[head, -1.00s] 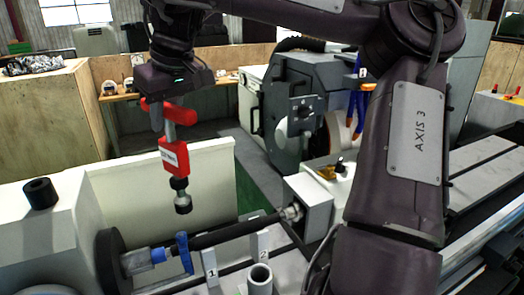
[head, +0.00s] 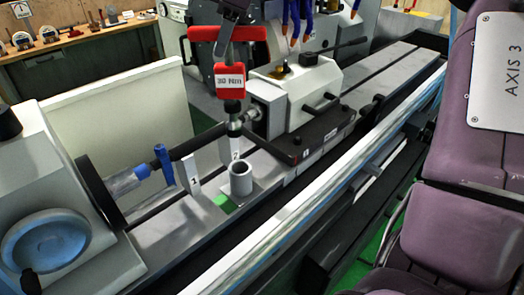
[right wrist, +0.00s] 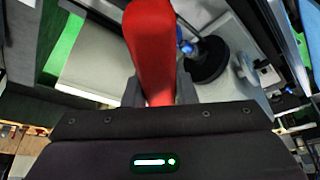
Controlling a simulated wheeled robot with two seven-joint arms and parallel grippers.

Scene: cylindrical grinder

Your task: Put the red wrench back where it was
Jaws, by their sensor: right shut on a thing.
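The red wrench (head: 230,80) hangs upright in the head view, with a red T-handle on top, a "30 Nm" label and a dark socket end pointing down. My right gripper (head: 231,22) is shut on its handle from above. In the right wrist view the red handle (right wrist: 150,40) stands between the gripper's fingers (right wrist: 158,92). The socket end shows just above and behind a short grey open-topped cylinder (head: 241,180) on the machine bed; the exact gap between them cannot be told. My left gripper is not in view.
Number plates 1 (head: 193,175) and 2 (head: 234,148) stand along the bed near a dark shaft with a blue clamp (head: 165,163). The tailstock (head: 298,88) with a dark lever is right of the wrench. A green patch (head: 224,203) lies beside the grey cylinder.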

